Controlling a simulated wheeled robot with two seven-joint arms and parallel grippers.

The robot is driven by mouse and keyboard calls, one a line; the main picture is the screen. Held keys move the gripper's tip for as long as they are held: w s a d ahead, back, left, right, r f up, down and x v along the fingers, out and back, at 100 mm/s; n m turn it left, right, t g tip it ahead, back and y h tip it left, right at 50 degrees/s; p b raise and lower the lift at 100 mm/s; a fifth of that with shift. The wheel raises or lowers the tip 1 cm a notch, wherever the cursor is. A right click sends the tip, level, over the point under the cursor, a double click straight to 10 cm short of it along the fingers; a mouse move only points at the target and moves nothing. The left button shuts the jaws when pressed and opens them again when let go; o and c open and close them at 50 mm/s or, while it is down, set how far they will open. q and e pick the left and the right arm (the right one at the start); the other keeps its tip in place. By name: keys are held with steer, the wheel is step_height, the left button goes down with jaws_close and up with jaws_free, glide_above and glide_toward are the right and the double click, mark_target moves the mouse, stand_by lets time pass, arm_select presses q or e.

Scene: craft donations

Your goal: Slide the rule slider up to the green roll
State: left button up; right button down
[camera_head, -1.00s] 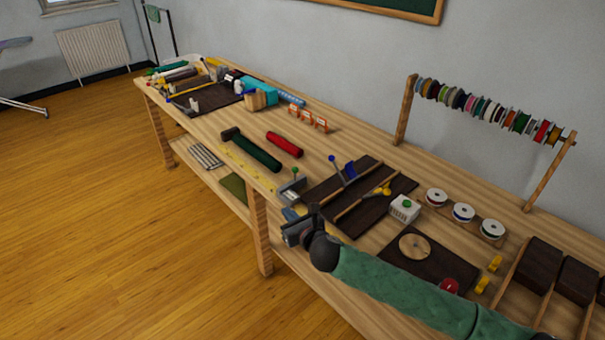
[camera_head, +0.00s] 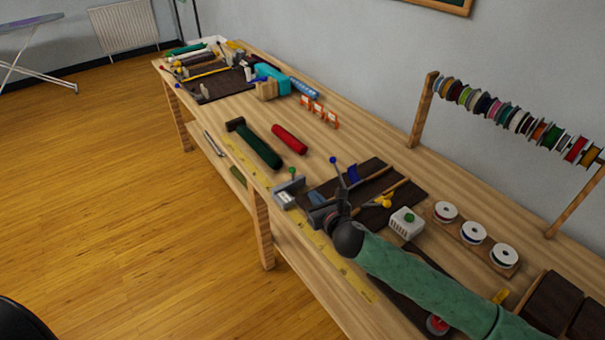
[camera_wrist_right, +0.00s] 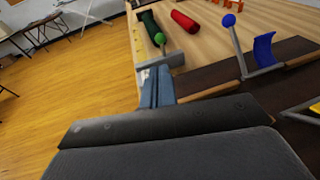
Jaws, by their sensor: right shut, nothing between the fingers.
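The rule slider (camera_head: 288,192) is a small grey block with a green-tipped post, standing on the yellow rule along the table's front edge. The green roll (camera_head: 260,149) lies farther along the table; a gap shows between it and the slider. My right gripper (camera_head: 315,199) is shut and empty, low over the table beside the slider on its near side. In the right wrist view the slider (camera_wrist_right: 160,61) stands just beyond the bluish fingertips (camera_wrist_right: 158,88); I cannot tell whether they touch. The green roll (camera_wrist_right: 151,26) shows behind it. My left gripper is not in view.
A red roll (camera_head: 289,139) lies beside the green one. A dark board (camera_head: 404,190) with a blue-knobbed lever and a yellow-knobbed part is right of my gripper. A white box (camera_head: 406,223) with a green button and several spools stand farther right.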

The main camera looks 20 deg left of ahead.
steer(key=p, duration=0.4)
glide_toward(293, 172)
steer(key=x, duration=0.5)
steer(key=shift+w+r, duration=0.1)
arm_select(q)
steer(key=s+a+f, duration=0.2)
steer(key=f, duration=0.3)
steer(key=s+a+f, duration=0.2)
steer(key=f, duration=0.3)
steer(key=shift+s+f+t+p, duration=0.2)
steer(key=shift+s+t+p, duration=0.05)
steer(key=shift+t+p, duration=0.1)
arm_select(e)
steer(key=shift+x, duration=0.9)
